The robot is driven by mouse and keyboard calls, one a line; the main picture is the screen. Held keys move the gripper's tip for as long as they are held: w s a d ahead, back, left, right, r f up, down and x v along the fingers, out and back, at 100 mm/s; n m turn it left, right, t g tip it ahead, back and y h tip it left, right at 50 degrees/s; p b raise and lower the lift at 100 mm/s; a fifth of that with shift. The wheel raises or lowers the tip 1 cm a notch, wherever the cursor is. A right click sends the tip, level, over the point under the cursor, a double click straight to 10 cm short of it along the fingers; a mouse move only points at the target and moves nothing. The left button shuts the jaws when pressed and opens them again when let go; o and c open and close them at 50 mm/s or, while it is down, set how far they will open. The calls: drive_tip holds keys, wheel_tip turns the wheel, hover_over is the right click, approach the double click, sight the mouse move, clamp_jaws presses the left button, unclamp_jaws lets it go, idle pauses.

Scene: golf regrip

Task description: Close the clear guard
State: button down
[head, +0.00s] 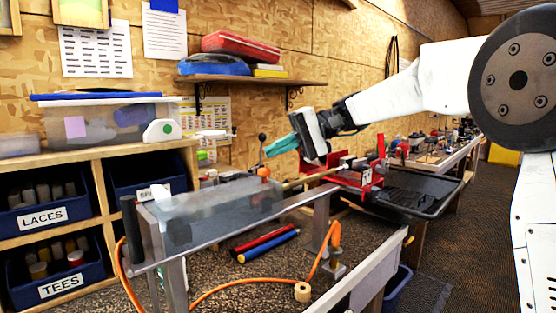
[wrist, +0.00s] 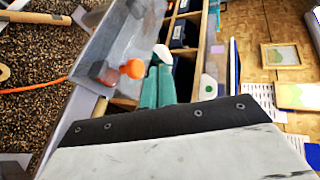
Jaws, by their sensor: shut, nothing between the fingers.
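The clear guard (head: 205,205) is a smoky see-through cover over the left part of the metal bench frame. It also shows in the wrist view (wrist: 125,35). Whether it is fully down I cannot tell. An orange knob (head: 264,172) is at its right end, and the same knob shows in the wrist view (wrist: 133,68). My gripper (head: 272,148) has teal fingers, shut and empty, and appears slightly above the knob in the head view. In the wrist view the fingers (wrist: 157,85) are just right of the knob; contact cannot be told.
A red vise-like device (head: 350,178) and a black tray (head: 415,190) stand right of the guard. A dark upright handle (head: 131,217) is at the frame's left end. An orange hose (head: 215,285) loops below. Shelves with blue bins (head: 40,215) stand at left.

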drive_tip(key=a+r+v, duration=0.1)
drive_tip(key=v, duration=0.9)
wheel_tip(320, 180, down, 5)
drive_tip(key=d+m+h, duration=0.1)
drive_tip(key=d+m, duration=0.1)
drive_tip(key=s+d+f+t+h, duration=0.1)
drive_tip(key=s+d+f+h, duration=0.3)
drive_tip(key=s, duration=0.8)
drive_tip(key=s+d+f+t+h, duration=0.2)
drive_tip(key=s+d+f+h, duration=0.1)
drive_tip(key=s+f, duration=0.6)
drive_tip(key=s+d+f+t+h, duration=0.1)
drive_tip(key=s+d+f+h, duration=0.3)
drive_tip(key=s, duration=1.3)
wheel_tip(320, 180, down, 3)
drive_tip(key=shift+d+r+m+h, duration=0.2)
drive_tip(key=shift+d+m+h, duration=0.15)
drive_tip(key=shift+h, duration=0.25)
